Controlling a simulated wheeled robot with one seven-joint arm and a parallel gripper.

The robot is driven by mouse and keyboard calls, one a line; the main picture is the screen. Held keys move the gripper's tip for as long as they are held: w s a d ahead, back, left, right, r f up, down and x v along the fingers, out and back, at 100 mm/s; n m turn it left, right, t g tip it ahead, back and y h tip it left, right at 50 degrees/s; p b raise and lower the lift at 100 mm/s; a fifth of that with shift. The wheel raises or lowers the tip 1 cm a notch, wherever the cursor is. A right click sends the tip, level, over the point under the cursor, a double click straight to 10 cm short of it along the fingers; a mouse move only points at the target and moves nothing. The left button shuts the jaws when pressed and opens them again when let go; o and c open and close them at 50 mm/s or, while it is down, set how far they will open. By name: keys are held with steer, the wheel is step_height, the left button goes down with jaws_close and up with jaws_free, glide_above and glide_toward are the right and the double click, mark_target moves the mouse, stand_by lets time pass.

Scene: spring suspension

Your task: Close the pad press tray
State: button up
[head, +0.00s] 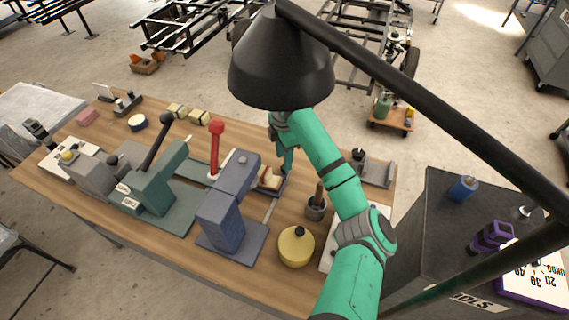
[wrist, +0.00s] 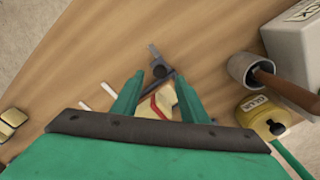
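The blue-grey pad press (head: 230,205) stands on the bench, with a tall red lever (head: 215,150) beside its head. Its tray (head: 279,187) sticks out on the far right side of the press and carries a cream pad with a red edge (head: 270,177). In the wrist view the pad (wrist: 165,98) shows between and below the fingers, with a dark knob-like part (wrist: 159,71) just beyond. My gripper (head: 286,168) is over the tray's outer end. The wrist view shows its two green fingers (wrist: 159,80) apart with nothing clearly held. Contact with the tray cannot be told.
A grey cup with a brush (head: 315,208) and a yellow glue pot (head: 297,247) stand to the right of the press. A green press (head: 150,190) stands to its left. A black lamp shade (head: 280,70) hangs over my arm in the head view.

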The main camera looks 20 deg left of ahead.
steer(key=shift+f, duration=1.95)
jaws_close()
